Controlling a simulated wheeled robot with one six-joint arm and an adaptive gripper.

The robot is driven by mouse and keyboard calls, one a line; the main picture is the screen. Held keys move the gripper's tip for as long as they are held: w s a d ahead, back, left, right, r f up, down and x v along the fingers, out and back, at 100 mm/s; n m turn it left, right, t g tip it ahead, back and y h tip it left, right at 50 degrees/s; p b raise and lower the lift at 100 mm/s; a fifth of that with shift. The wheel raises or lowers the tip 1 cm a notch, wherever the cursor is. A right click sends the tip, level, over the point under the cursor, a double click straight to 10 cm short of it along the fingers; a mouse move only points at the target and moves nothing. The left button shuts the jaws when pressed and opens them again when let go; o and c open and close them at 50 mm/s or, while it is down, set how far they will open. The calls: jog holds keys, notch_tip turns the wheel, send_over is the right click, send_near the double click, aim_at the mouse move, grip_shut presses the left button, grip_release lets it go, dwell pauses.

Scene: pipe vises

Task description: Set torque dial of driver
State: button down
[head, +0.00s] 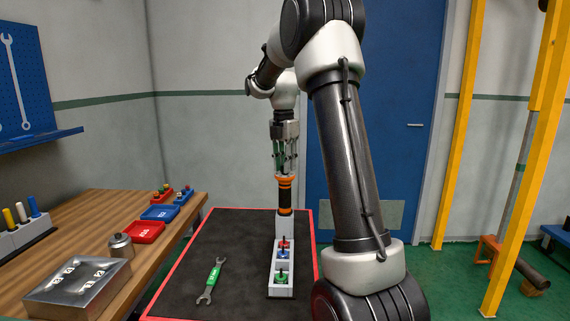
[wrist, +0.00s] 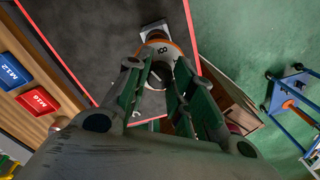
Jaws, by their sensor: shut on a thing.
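The driver (head: 285,197), black with orange bands, stands upright in a pale holder (head: 286,223) on the dark mat. My gripper (head: 285,172) points down from above and is shut on the driver's orange top. In the wrist view, the green-padded fingers of my gripper (wrist: 157,66) close on either side of the driver's top (wrist: 160,49). Its pale face has an orange rim and a dark mark that looks like an 8. The fingers hide part of the dial, and I cannot read the whole scale.
A tray of red, blue and green-collared bits (head: 281,285) stands in front of the holder. A green-handled wrench (head: 213,279) lies left on the red-edged mat (head: 235,235). The wooden bench at left carries red (head: 144,232) and blue (head: 159,213) trays and a metal box (head: 77,287).

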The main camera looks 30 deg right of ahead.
jog(key=shift+n, duration=0.7)
jog(key=c, duration=1.2)
grip_release()
jog(key=r, duration=1.2)
jog(key=shift+w+a, duration=0.1)
jog(key=shift+w, duration=0.1)
